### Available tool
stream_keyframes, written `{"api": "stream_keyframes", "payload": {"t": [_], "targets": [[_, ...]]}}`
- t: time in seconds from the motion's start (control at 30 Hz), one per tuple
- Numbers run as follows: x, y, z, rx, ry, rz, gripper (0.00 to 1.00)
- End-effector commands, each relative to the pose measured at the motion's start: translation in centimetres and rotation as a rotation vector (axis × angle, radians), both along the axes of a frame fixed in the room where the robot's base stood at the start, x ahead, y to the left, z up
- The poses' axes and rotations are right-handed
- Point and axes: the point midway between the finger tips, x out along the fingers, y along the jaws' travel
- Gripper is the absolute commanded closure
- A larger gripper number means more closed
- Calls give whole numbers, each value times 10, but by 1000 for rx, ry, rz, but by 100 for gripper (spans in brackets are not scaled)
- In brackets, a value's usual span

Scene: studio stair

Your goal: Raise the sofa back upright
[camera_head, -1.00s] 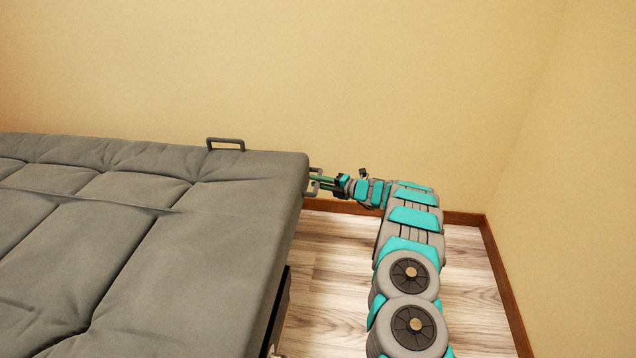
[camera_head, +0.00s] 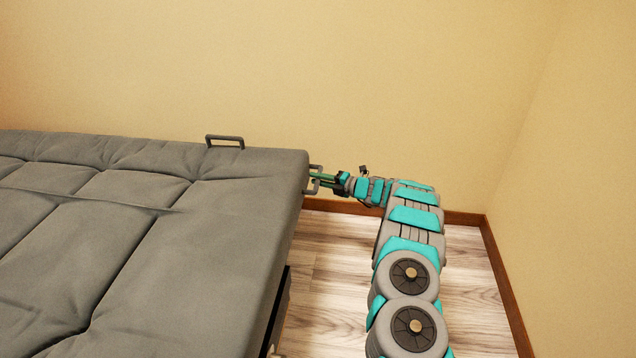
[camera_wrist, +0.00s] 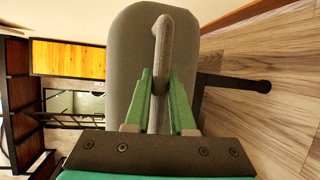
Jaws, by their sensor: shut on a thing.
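The grey sofa back (camera_head: 215,215) lies flat, folded down level with the rest of the cushions. A grey handle (camera_head: 313,186) sticks out from its right side near the back corner; in the wrist view the handle (camera_wrist: 161,48) runs down between my green fingers. My gripper (camera_head: 322,179) reaches it from the right and is shut on it. In the wrist view my gripper (camera_wrist: 160,90) has a finger on each side of the bar, with the rounded grey end of the sofa back (camera_wrist: 135,50) right behind. The lower part of the handle is hidden by my gripper.
A second grey handle (camera_head: 225,141) stands on the sofa's far edge. The yellow wall (camera_head: 380,80) is close behind, another wall (camera_head: 580,180) on the right. Wooden floor (camera_head: 335,270) is free between the sofa and my arm. A dark bar (camera_wrist: 240,84) shows in the wrist view.

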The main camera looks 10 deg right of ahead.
Motion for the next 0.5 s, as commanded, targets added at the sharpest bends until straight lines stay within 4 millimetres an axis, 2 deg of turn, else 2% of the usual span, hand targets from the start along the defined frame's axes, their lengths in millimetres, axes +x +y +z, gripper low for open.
{"api": "stream_keyframes", "payload": {"t": [0.27,0.37,0.5], "targets": [[7,-2,37,-29,-113,-2,100],[9,-2,60,-52,-187,-2,100],[9,-2,99,-92,-314,-2,100]]}}
